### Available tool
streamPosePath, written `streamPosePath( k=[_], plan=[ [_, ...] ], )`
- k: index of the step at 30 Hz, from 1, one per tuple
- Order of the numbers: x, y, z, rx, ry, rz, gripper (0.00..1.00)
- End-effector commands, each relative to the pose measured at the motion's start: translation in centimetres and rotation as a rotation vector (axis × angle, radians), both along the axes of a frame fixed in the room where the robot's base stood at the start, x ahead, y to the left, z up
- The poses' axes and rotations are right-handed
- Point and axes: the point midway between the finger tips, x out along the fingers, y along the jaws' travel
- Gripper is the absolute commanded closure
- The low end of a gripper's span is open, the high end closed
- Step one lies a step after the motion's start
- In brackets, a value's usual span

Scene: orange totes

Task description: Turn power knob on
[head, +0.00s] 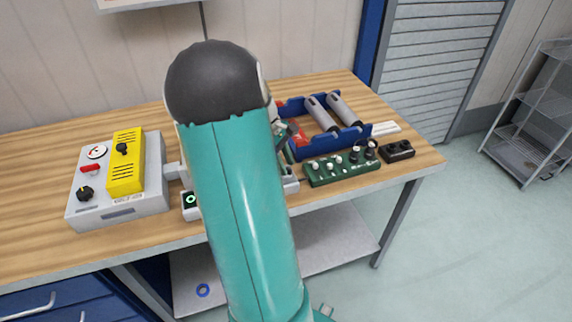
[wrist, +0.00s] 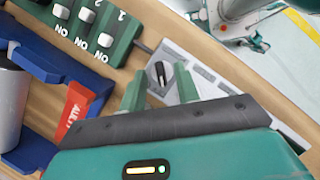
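A black knob (wrist: 160,76) with a pale pointer mark sits on a light grey panel (wrist: 205,88) in the wrist view. My gripper (wrist: 159,69) is open, with one green finger on each side of the knob in the picture. I cannot tell whether the fingers touch it or are still above it. In the head view my arm hides this knob and most of its panel; the panel's end with a green-lit ring (head: 191,200) shows left of the arm.
A grey box (head: 150,201) with a yellow panel, black knobs and a red switch stands at left. A green switch strip (head: 318,178), a blue rack (head: 351,137) with grey cylinders, and a black block (head: 398,151) stand at right.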

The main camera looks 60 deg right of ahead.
Motion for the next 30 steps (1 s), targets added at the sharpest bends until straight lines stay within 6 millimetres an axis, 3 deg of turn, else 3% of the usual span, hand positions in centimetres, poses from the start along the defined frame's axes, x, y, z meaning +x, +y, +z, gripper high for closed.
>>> streamPosePath(
  k=[4,12,17,30],
  plan=[
    [-0.45,0.03,-0.99,0.001,0.001,-0.001,0.68],
    [-0.48,0.02,-1.1,0.001,0.0,0.0,0.68],
    [-0.47,0.03,-1.07,0.001,0.0,0.0,1.0],
    [-0.47,0.02,-1.06,0.001,0.001,-0.044,1.0]
  ],
)
